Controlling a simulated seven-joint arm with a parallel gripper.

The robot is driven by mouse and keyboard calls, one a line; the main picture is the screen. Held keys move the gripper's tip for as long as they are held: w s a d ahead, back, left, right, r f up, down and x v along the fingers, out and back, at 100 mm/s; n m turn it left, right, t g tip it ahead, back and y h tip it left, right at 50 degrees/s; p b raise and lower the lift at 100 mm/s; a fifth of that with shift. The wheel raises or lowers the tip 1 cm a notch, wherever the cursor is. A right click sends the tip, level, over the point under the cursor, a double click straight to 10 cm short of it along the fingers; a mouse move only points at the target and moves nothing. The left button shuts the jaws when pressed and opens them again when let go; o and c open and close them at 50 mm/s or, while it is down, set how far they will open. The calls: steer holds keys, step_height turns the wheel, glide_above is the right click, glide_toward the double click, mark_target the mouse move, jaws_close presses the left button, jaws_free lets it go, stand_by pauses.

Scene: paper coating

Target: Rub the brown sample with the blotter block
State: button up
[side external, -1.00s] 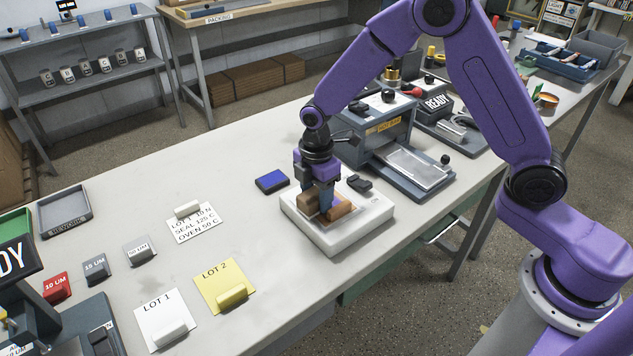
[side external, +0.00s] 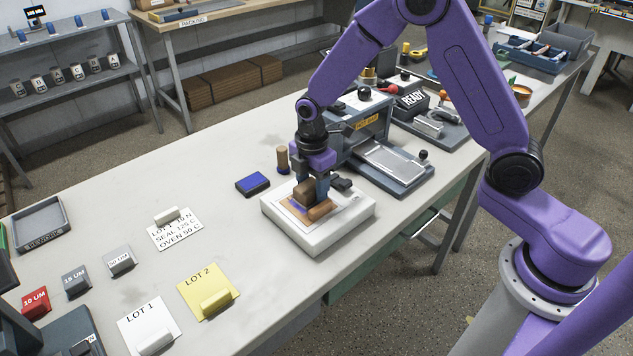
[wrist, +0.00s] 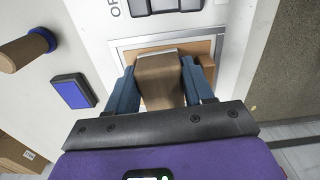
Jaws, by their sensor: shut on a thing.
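The blotter block (wrist: 160,82) is a brown block between the two blue fingers of my gripper (wrist: 161,88). My gripper is shut on it; it also shows in the side view (side external: 303,192). The brown sample (wrist: 204,47) lies flat inside a frame on a white slab, under and around the block. In the side view, part of the sample (side external: 295,207) shows left of the block, with a rounded brown piece at its front edge. The block is low over the sample; I cannot tell whether they touch. The fingers and block hide much of the sample.
The grey press (side external: 362,130) is close behind. The table's front edge is near the slab.

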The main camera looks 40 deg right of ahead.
mark_target(297, 207)
steer(key=shift+a+r, duration=0.1)
steer(key=shift+a, duration=2.25)
step_height(297, 207, up, 8)
steer(key=shift+s, duration=0.1)
